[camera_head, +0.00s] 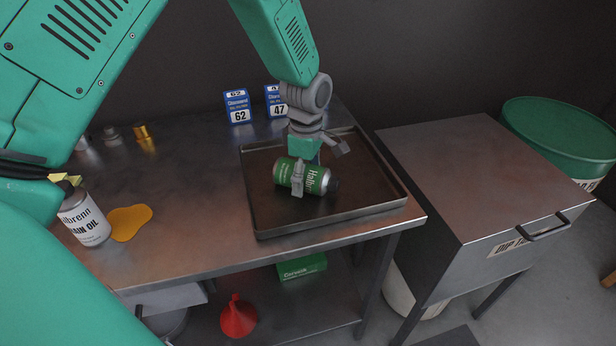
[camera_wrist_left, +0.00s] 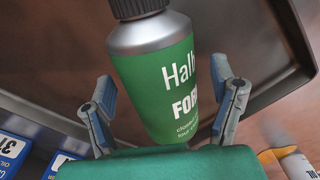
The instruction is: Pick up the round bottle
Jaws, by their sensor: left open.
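The round bottle (camera_head: 318,180) has a green label, silver shoulders and a black cap. It lies on its side in the dark metal tray (camera_head: 327,222), cap toward the right. My left gripper (camera_head: 300,176) is over it, with a finger on the near side of the bottle. In the left wrist view, the bottle (camera_wrist_left: 160,75) sits between the two spread fingers of the gripper (camera_wrist_left: 165,92). The gripper is open; whether its pads touch the bottle I cannot tell. My right gripper is not in view.
A silver oil bottle (camera_head: 84,218) stands at the left beside an orange puddle (camera_head: 130,222). Two blue boxes (camera_head: 238,107) (camera_head: 276,101) stand behind the tray. A metal cabinet (camera_head: 470,175) and green drum (camera_head: 560,135) are at the right. The table's middle left is clear.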

